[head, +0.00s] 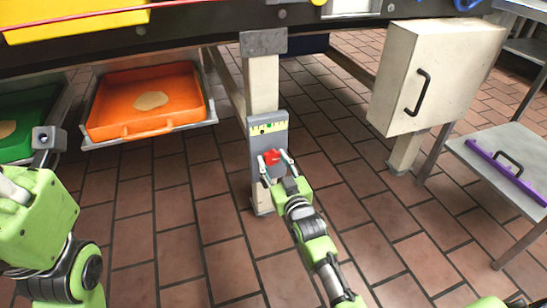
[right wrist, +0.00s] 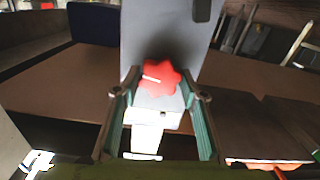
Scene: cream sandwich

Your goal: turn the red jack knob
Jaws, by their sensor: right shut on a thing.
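The red jack knob (head: 271,157) sits on a grey plate (head: 256,155) on the front of a cream table leg. In the right wrist view the knob (right wrist: 160,78) is lobed, with a white mark pointing left. My right gripper (head: 274,161) reaches up from below, with one finger on each side of the knob, and is shut on it. The right wrist view also shows the two fingers (right wrist: 157,97) flanking the knob. A yellow and green scale (head: 268,128) is above the knob.
An orange tray (head: 204,97) and a green tray (head: 28,150) hang under the table at left. A cream cabinet (head: 450,70) with a black handle is at right. A grey side table (head: 480,150) holds a purple handled bar (head: 507,172). Tiled floor around the leg is clear.

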